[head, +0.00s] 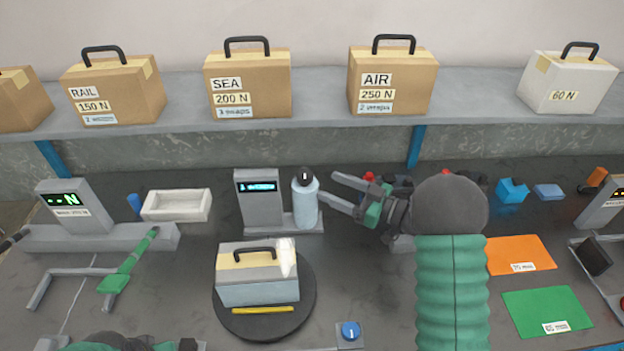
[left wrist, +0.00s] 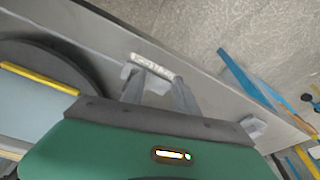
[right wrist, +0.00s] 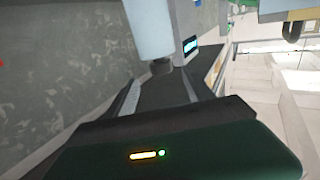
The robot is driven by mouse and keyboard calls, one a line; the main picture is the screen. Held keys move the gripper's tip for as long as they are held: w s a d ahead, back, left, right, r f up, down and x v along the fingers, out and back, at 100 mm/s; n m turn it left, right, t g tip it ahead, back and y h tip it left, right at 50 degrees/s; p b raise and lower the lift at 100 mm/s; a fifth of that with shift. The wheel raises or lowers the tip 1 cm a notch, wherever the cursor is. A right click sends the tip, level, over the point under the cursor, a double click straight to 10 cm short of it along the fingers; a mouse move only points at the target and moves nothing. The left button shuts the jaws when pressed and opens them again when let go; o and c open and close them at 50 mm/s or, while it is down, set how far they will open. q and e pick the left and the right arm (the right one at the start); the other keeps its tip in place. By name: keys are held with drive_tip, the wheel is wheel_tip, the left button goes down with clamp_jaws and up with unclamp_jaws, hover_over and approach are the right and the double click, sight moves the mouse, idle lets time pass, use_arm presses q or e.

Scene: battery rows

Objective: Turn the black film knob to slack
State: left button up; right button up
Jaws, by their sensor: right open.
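The black film knob (head: 305,175) sits on top of the upright pale-blue film roll (head: 305,205), beside a grey post with a lit display (head: 258,187). My right gripper (head: 332,189) is open just right of the roll, its fingers pointing left towards it. In the right wrist view the knob (right wrist: 161,67) shows at the end of the roll (right wrist: 150,28), between or just beyond the finger ends; contact cannot be told. My left gripper (left wrist: 157,80) is open and empty over the grey bench; in the head view only its top shows at the bottom edge.
A case (head: 258,278) with a black handle stands on the dark round turntable (head: 225,322) in front of the roll. A blue knob (head: 350,331) is at the front edge. A white tray (head: 176,206) lies left. Boxed cases line the back shelf (head: 185,112).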

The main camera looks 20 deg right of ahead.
use_arm(q)
drive_tip(key=shift+f, duration=0.1)
use_arm(e)
drive_tip(key=v, duration=0.8)
drive_tip(key=shift+d, duration=0.1)
